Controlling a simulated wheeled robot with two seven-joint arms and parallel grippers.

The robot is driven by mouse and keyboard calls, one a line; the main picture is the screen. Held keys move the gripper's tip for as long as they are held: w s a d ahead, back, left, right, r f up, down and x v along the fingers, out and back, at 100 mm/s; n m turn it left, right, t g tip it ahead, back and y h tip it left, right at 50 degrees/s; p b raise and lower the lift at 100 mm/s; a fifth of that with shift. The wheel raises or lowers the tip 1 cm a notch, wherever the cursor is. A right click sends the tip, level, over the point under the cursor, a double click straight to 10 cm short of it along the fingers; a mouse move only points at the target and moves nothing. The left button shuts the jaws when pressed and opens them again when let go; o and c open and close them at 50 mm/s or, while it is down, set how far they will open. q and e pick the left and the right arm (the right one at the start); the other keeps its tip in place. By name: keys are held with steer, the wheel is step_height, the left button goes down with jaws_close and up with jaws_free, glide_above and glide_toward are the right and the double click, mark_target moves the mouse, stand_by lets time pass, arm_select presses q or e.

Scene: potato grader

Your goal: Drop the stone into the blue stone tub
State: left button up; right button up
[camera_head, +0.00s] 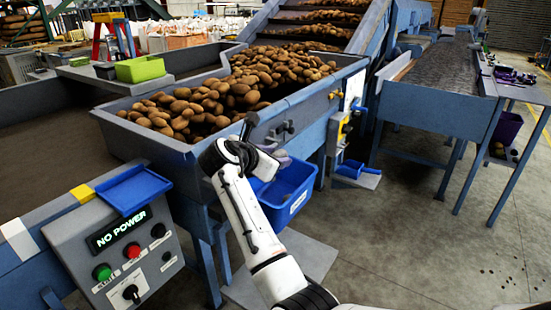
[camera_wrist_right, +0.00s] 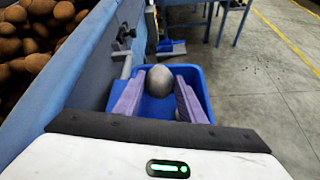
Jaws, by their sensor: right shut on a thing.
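The blue stone tub (camera_head: 290,194) hangs or stands at the outer side of the potato hopper, below its rim. It shows under my gripper in the right wrist view (camera_wrist_right: 202,88). My right gripper (camera_head: 272,158) is above the tub in the head view. In the right wrist view its purple fingers (camera_wrist_right: 158,92) are shut on a smooth grey stone (camera_wrist_right: 160,80), with the tub's blue inside behind and below it. The stone is mostly hidden by the gripper in the head view. My left gripper is not in view.
The hopper (camera_head: 305,95) full of potatoes (camera_head: 215,100) lies left of the tub. A control panel (camera_head: 125,255) reading "NO POWER" stands at the lower left. A lime green bin (camera_head: 140,69) sits on the far ledge. Open floor lies to the right.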

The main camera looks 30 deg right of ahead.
steer(key=o, duration=1.2)
steer(key=v, duration=1)
steer(key=shift+s+a, duration=0.1)
steer(key=shift+a, duration=0.05)
